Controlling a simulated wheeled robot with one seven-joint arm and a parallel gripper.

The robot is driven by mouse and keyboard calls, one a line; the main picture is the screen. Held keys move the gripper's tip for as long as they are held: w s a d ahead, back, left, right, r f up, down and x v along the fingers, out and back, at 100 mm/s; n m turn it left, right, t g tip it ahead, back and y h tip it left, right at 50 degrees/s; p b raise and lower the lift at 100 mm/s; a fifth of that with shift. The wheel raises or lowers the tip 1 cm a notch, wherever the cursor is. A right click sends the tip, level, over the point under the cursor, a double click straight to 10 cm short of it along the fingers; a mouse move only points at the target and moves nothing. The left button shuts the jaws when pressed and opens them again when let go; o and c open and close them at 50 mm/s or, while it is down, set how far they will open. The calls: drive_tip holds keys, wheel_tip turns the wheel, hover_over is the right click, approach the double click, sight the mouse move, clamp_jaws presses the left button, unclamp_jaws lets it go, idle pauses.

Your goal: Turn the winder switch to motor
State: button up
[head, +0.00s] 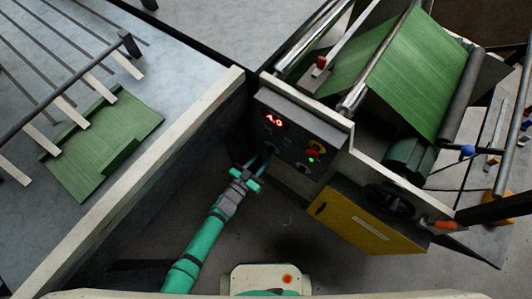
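The dark control panel (301,137) is on the side of the winder machine in the head view, with a lit red display (274,119). My gripper (267,152) is at the panel's lower left, its fingers pointing at the panel face below the display. A small dark knob, which looks like the winder switch (271,147), is at the fingertips. The fingertips partly hide it, so its setting cannot be read. I cannot tell whether the fingers are closed on it or only beside it.
To the right on the panel are a red-and-yellow button (314,143) and a lit green lamp (311,159). A yellow cabinet (362,220) stands below right. Green sack web (418,72) runs above. A pale-edged table (185,130) bounds the left.

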drive_tip(key=shift+w, duration=0.1)
drive_tip(key=shift+c, duration=0.7)
clamp_jaws()
drive_tip(key=shift+d+m, duration=0.1)
drive_tip(key=shift+m, duration=0.3)
drive_tip(key=m, duration=0.4)
drive_tip(key=shift+d, duration=0.15)
drive_tip(key=shift+s+d+f+m, duration=0.1)
drive_tip(key=shift+m, duration=0.9)
drive_tip(key=shift+s+d+f+m, duration=0.1)
drive_tip(key=shift+m, duration=0.9)
drive_tip(key=shift+o, duration=0.7)
unclamp_jaws()
drive_tip(key=shift+d, duration=0.1)
